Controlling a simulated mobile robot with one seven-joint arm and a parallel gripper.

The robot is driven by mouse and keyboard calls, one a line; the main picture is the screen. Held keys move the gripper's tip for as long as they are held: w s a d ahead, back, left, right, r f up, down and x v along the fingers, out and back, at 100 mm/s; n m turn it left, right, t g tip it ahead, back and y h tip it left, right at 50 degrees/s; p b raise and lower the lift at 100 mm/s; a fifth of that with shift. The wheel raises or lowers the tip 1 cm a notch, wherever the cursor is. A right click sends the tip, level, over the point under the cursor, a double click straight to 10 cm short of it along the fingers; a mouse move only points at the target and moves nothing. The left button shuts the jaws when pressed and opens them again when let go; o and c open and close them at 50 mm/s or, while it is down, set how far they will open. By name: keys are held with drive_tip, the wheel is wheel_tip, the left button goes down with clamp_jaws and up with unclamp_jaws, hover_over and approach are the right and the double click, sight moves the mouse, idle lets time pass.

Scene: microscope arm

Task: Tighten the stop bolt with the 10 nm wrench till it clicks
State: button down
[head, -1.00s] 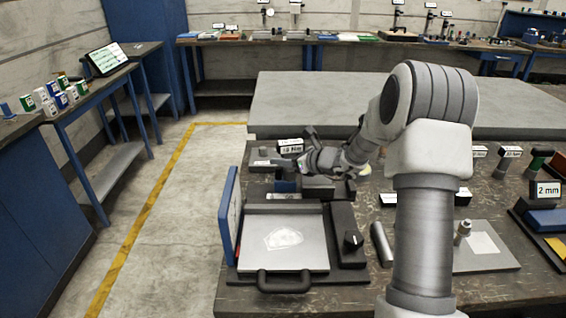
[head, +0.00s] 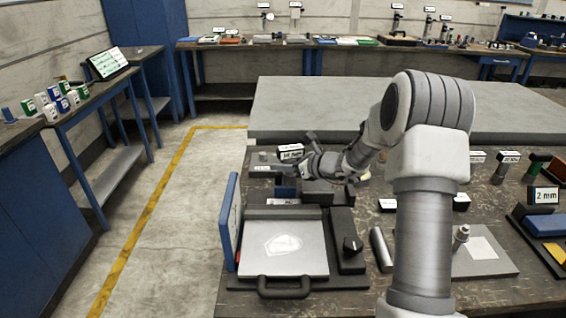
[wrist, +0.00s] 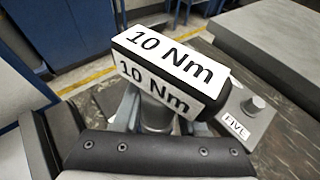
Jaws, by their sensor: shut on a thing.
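The 10 Nm wrench carries a block with white labels reading "10 Nm" (wrist: 170,72) on its top and side. A silver shaft (wrist: 155,117) shows below the block. My gripper (wrist: 160,124) is shut on the wrench at this shaft. In the head view, my gripper (head: 306,168) is over the left part of the bench, and the 10 Nm label (head: 290,152) shows just behind it. I cannot pick out the stop bolt with certainty. A grey plate with a short round post (wrist: 254,105) and a small label lies right of the block in the wrist view.
The bench (head: 400,272) holds a hinged device with a black handle (head: 284,287) and an upright blue panel (head: 231,215) at front left. A lying cylinder (head: 381,249) and a post on a plate (head: 485,262) are nearby. A raised grey slab (head: 320,105) is behind.

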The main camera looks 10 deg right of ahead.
drive_tip(key=shift+w+d+r, duration=0.1)
drive_tip(key=shift+r, duration=0.15)
drive_tip(key=shift+r+p, duration=0.95)
drive_tip(key=shift+r, duration=0.3)
wheel_tip(320, 180, up, 3)
drive_tip(key=shift+r+p, duration=0.1)
drive_tip(key=shift+p, duration=0.95)
